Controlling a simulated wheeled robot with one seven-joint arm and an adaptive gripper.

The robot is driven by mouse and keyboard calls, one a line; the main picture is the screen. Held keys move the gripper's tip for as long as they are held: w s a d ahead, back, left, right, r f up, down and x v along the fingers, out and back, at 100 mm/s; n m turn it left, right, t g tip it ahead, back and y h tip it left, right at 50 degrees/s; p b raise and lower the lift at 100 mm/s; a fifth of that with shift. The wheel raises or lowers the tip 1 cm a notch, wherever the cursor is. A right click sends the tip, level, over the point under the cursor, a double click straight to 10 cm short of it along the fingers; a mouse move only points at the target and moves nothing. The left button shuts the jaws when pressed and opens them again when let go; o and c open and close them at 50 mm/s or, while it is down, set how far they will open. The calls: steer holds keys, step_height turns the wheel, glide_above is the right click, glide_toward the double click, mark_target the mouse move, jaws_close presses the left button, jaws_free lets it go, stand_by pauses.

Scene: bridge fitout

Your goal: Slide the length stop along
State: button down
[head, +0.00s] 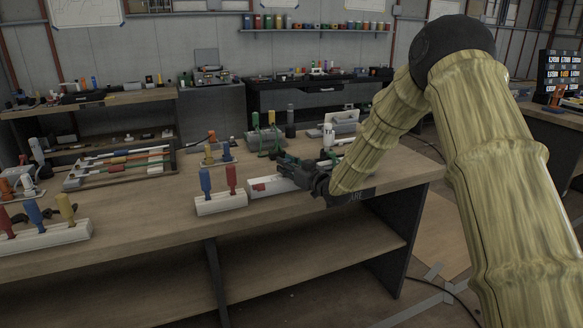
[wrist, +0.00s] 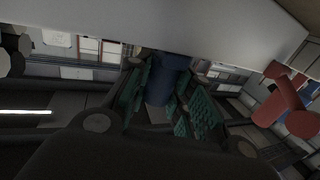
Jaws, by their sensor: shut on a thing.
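My gripper (head: 289,170) is low over the bench, beside a pale block (head: 270,188) with a small red part (head: 258,187) on it. In the wrist view its green-padded fingers (wrist: 172,100) stand on either side of a dark blue rounded piece (wrist: 166,82) and are shut on it. The head view hides this piece behind the fingers. I cannot tell for certain whether it is the length stop. A red knobbed part (wrist: 285,105) shows to the right in the wrist view, apart from the fingers.
A pale block with a blue handle (head: 205,180) and a red handle (head: 231,178) stands just left of my gripper. A rack of long tools (head: 120,165) lies further left. Bottles and green-handled tools (head: 268,140) stand behind. The bench's front edge (head: 300,212) is close.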

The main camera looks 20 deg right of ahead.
steer(key=d, duration=0.4)
steer(key=shift+w+d, duration=0.25)
steer(key=shift+d, duration=0.15)
steer(key=c, duration=1.2)
jaws_free()
steer(key=shift+c, duration=0.2)
steer(key=v, duration=1.2)
